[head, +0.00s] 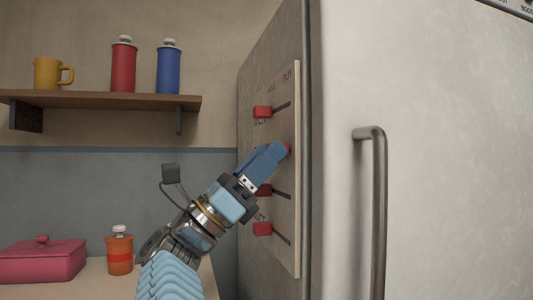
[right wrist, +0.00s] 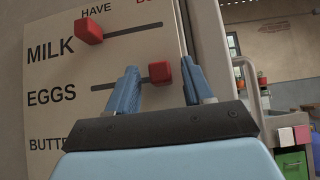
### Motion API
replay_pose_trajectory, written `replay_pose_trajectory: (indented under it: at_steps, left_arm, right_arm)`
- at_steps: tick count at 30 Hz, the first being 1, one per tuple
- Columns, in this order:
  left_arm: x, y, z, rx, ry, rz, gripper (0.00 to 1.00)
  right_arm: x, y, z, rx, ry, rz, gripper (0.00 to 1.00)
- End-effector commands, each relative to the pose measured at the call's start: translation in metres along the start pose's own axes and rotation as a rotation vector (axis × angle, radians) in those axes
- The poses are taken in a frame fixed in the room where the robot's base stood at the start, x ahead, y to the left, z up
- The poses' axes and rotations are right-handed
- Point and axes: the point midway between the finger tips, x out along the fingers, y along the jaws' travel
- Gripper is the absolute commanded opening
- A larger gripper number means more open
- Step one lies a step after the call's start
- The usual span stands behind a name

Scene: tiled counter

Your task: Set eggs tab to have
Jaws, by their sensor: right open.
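The eggs tab (right wrist: 159,72) is a red block at the right, BUY end of its slot, in the EGGS row of a pale board (head: 284,235) on the fridge's side. In the head view only a sliver of it (head: 289,150) shows past my fingers. My right gripper (right wrist: 160,66) is open, with one blue finger on each side of the tab. I cannot tell whether either finger touches it. In the head view the right gripper (head: 275,152) reaches up to the board from lower left. My left gripper is not in view.
The milk tab (right wrist: 89,31) sits at the left, HAVE end above. Two lower red tabs (head: 263,190) (head: 262,229) also sit at the left. The fridge handle (head: 378,210) stands out at right. A shelf (head: 100,99) holds a mug and two bottles.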

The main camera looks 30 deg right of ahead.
Motion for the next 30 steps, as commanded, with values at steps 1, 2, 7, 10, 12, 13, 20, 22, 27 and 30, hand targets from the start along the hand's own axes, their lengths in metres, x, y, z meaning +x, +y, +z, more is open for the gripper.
replay_pose_trajectory:
  at_steps: [1,2,7,10,12,13,20,22,27,30]
  left_arm:
    - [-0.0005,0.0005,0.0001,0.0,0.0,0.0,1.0]
    - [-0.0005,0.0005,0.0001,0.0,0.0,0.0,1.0]
    - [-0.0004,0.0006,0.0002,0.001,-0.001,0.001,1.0]
    - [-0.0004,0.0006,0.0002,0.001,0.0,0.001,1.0]
    - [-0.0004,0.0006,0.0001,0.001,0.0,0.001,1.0]
    - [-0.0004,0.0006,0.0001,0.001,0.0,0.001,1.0]
    - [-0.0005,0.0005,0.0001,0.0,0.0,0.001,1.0]
    - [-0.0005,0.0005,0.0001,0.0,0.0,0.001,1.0]
    - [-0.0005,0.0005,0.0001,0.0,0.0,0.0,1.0]
    - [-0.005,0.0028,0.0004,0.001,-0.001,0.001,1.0]
  right_arm:
    - [0.0035,0.0,-0.0001,0.0,0.001,0.0,0.51]
    - [0.0046,0.0,-0.0001,0.0,0.001,0.0,0.51]
    - [0.0062,0.0,0.0,0.0,0.0,0.0,0.51]
    - [0.006,0.0,0.0,0.0,0.0,0.0,0.51]
    - [0.006,0.0,-0.0001,-0.001,0.0,0.0,0.43]
    - [0.006,0.0,-0.0001,0.0,0.0,0.0,0.39]
    - [0.0058,0.0001,-0.0001,-0.001,0.0,0.0,0.04]
    - [0.0058,0.0001,-0.0001,-0.001,0.0,0.0,0.0]
    - [0.0057,0.0001,-0.0001,-0.001,0.0,0.0,0.0]
    - [0.0074,0.0033,0.0021,-0.001,-0.001,0.0,0.0]
